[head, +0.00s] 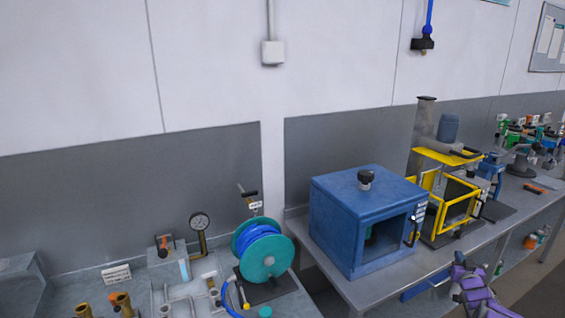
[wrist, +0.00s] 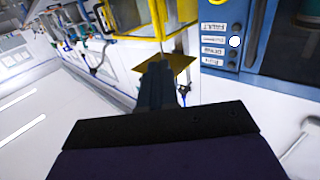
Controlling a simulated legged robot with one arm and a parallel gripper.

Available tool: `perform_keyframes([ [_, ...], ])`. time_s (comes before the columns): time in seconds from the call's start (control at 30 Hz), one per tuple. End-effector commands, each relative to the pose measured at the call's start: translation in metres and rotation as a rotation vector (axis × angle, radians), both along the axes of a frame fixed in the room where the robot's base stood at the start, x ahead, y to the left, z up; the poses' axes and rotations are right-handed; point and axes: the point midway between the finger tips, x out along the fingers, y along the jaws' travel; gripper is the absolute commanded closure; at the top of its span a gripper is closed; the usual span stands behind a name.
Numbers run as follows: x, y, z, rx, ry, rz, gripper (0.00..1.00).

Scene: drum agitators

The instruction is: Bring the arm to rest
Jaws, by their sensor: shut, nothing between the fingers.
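My gripper (wrist: 157,80) is in the middle of the wrist view, its dark fingers together with nothing between them. It points toward the yellow-framed machine and the blue cabinet, with no contact visible. In the head view my purple arm (head: 474,290) shows at the lower right, in front of the right bench's edge. The fingers are too small to make out clearly there.
A blue cabinet (head: 360,222) with an open front and a yellow-framed machine (head: 448,200) stand on the right bench (head: 345,284). A teal hose reel (head: 263,250) and a gauge (head: 199,222) stand on the left bench. Floor shows at the lower right.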

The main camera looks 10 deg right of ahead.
Motion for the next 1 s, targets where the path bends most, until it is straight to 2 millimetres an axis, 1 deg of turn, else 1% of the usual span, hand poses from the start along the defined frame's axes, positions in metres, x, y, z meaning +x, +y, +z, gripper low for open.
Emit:
perform_keyframes([
  [0.17, 0.018, 0.031, 0.029, 0.012, 0.066, -0.016, 1.00],
  [0.3, 0.029, 0.064, 0.050, 0.040, 0.164, -0.041, 1.00],
  [0.5, 0.032, 0.108, 0.072, 0.092, 0.304, -0.064, 1.00],
  [0.57, 0.029, 0.125, 0.075, 0.110, 0.352, -0.068, 1.00],
  [0.67, 0.021, 0.155, 0.085, 0.133, 0.425, -0.072, 1.00],
  [0.7, 0.018, 0.169, 0.090, 0.143, 0.453, -0.070, 1.00],
  [0.77, 0.009, 0.191, 0.093, 0.158, 0.502, -0.069, 1.00],
  [0.8, 0.003, 0.205, 0.098, 0.166, 0.532, -0.068, 1.00],
  [0.87, -0.006, 0.227, 0.103, 0.179, 0.578, -0.064, 1.00],
  [0.9, -0.015, 0.242, 0.105, 0.188, 0.611, -0.063, 1.00],
  [0.97, -0.028, 0.266, 0.109, 0.199, 0.658, -0.057, 1.00],
  [1.0, -0.037, 0.281, 0.113, 0.207, 0.689, -0.054, 1.00],
])
